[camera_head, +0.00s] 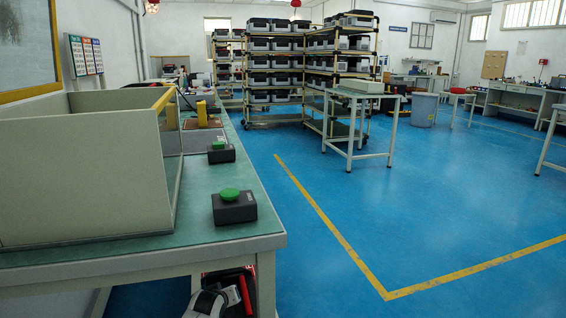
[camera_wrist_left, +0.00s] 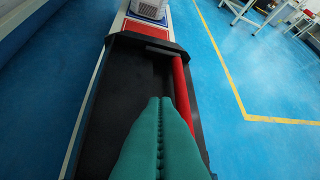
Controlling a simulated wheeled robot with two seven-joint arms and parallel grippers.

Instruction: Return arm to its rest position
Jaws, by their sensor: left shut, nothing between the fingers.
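My left gripper (camera_wrist_left: 160,100) shows in the left wrist view, its two teal ridged fingers pressed together along the middle. They are shut with nothing between them. Below the fingers are black, red and white parts that look like my own body. In the head view, neither gripper can be made out; white, black and red parts at the bottom edge are partly cut off, and I cannot tell which part they are. My right gripper is in neither view.
A green-topped workbench (camera_head: 130,255) stands at left with a beige partition (camera_head: 85,170) and two black boxes with green buttons, a near one (camera_head: 234,207) and a far one (camera_head: 220,152). Loaded racks (camera_head: 272,65) and a small table (camera_head: 350,92) stand behind. Blue floor (camera_head: 440,200) at right is clear.

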